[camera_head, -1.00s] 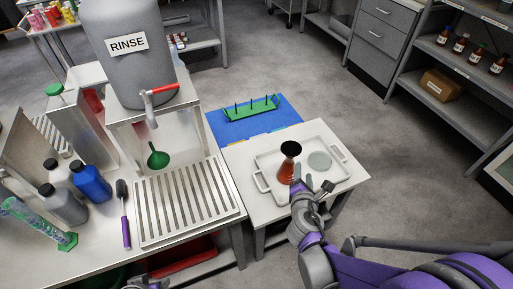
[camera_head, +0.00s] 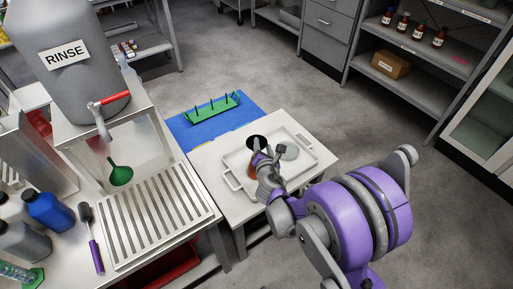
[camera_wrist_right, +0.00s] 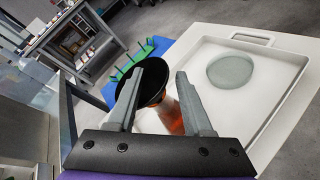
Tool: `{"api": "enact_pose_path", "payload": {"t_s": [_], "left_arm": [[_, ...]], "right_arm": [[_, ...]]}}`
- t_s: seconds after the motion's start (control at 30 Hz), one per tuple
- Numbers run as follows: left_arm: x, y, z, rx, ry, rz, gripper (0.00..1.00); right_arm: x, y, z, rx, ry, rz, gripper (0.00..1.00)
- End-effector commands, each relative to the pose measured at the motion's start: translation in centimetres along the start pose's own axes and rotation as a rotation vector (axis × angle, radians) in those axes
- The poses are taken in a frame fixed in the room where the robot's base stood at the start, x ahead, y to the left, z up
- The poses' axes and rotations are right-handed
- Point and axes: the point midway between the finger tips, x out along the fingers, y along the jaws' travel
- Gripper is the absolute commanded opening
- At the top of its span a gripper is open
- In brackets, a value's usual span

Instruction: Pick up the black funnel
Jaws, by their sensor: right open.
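The black funnel (camera_head: 257,140) sits mouth up in a flask of orange-red liquid (camera_head: 251,170) on the white tray (camera_head: 231,181). In the right wrist view the funnel (camera_wrist_right: 157,91) shows as a wide dark cone above the flask (camera_wrist_right: 171,117). My right gripper (camera_head: 262,153) is open at the funnel. Its two fingers (camera_wrist_right: 166,70) are spread, with the left one crossing in front of the funnel's rim and the right one beside it, a gap apart. I cannot tell whether the left finger touches it. My left gripper is out of view.
A round pale dish (camera_head: 289,153) lies on the tray right of the flask. A green peg rack (camera_head: 211,110) stands on a blue mat behind. Open floor lies to the right.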

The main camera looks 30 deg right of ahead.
Motion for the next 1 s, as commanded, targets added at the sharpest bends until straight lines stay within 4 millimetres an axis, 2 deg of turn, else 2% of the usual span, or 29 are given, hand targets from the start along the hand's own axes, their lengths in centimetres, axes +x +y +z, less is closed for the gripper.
{"api": "enact_pose_path", "payload": {"t_s": [0.23, 0.27, 0.5, 0.53, 1.0], "left_arm": [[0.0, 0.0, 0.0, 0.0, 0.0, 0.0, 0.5], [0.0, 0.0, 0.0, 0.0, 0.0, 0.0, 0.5], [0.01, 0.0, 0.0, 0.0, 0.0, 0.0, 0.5], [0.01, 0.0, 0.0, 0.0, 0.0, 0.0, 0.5], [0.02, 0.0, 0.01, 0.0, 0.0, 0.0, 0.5]], "right_arm": [[0.19, 0.02, 0.02, 0.0, 0.0, 0.0, 0.51], [0.18, 0.02, 0.02, 0.0, 0.0, 0.0, 0.47], [0.17, 0.02, 0.01, 0.0, 0.0, 0.0, 0.04], [0.16, 0.02, 0.01, 0.0, 0.0, 0.0, 0.0], [0.16, -0.02, -0.01, 0.0, 0.0, 0.0, 0.0]]}}
